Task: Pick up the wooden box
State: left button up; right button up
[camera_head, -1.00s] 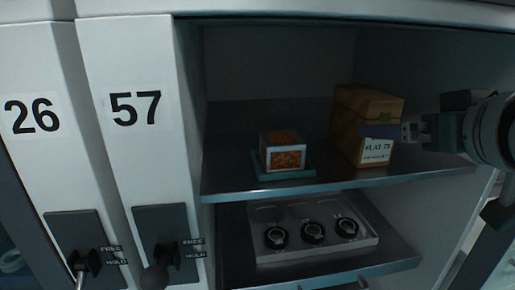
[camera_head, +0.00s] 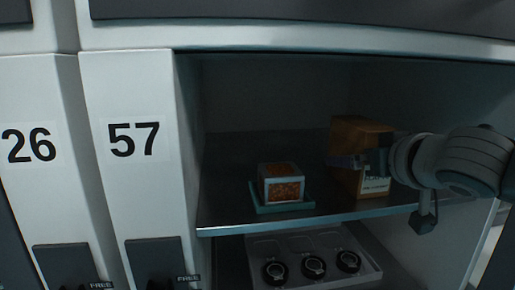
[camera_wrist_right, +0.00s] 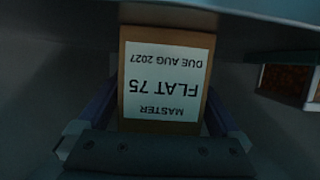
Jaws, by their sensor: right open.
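The wooden box (camera_head: 361,134) stands on the upper shelf at the right side of the open cabinet. Its labelled face fills the middle of the right wrist view (camera_wrist_right: 164,84), with the text "MASTER FLAT 75 DUE AUG 2027" upside down. My right gripper (camera_head: 350,161) comes in from the right in front of the box. In the right wrist view its open fingers (camera_wrist_right: 162,115) lie on either side of the box's near end. Contact with the box sides cannot be made out. My left gripper is not in view.
A small orange-speckled block in a pale frame (camera_head: 281,184) sits on a teal mat (camera_head: 262,210) left of the box. The upper shelf's front edge (camera_head: 250,228) runs below. A tray (camera_head: 294,243) with several dark round parts is on the lower shelf. Panels 26 and 57 (camera_head: 133,139) stand left.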

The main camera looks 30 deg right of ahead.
jog(key=shift+w, duration=0.15)
grip_shut()
dwell(0.8)
